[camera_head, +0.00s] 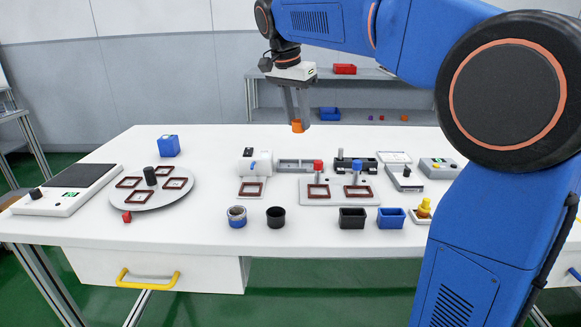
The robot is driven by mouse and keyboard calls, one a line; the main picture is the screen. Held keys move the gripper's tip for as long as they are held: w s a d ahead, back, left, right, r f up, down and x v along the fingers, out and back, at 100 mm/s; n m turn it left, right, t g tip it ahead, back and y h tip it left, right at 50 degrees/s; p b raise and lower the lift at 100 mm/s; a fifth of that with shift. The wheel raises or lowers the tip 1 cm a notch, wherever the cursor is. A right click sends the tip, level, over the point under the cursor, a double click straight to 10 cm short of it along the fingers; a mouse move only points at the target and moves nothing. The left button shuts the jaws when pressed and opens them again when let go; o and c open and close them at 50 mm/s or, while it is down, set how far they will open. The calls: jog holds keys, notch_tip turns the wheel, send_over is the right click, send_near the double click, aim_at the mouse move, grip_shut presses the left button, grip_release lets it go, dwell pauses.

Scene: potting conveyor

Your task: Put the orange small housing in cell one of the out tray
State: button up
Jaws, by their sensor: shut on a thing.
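My gripper (297,116) points down above the back part of the white table, near its middle. It is shut on the small orange housing (297,127), which shows just below the fingertips, in front of the table's far edge. The housing appears held up clear of the table. No tray is clearly marked as the out tray, and I cannot tell which one it is or where cell one lies.
A round turntable (186,193) with brown-framed nests stands at left. A grey fixture plate (338,199) with red and blue knobs is right of centre. A black bin (352,218) and a blue bin (391,218) stand in front. Bare table lies between turntable and fixtures.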

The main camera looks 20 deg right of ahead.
jog(key=shift+n, duration=0.4)
jog(key=shift+s+a+f, duration=0.1)
jog(key=shift+a+f, duration=0.4)
jog(key=shift+f, duration=1.15)
jog(key=shift+w+a+f, duration=0.1)
jog(key=shift+a+f, duration=0.35)
jog(key=shift+f, duration=1.25)
jog(key=shift+s+a+f, duration=0.1)
jog(key=shift+a+f, duration=0.4)
jog(key=shift+f, duration=1.15)
jog(key=shift+f, duration=0.2)
jog(key=o, duration=0.8)
jog(key=shift+f, duration=0.1)
jog(key=shift+a+r, duration=0.1)
jog(key=shift+r, duration=0.45)
jog(key=v, duration=1.1)
jog(key=shift+s+r, duration=0.1)
jog(key=shift+r, duration=0.15)
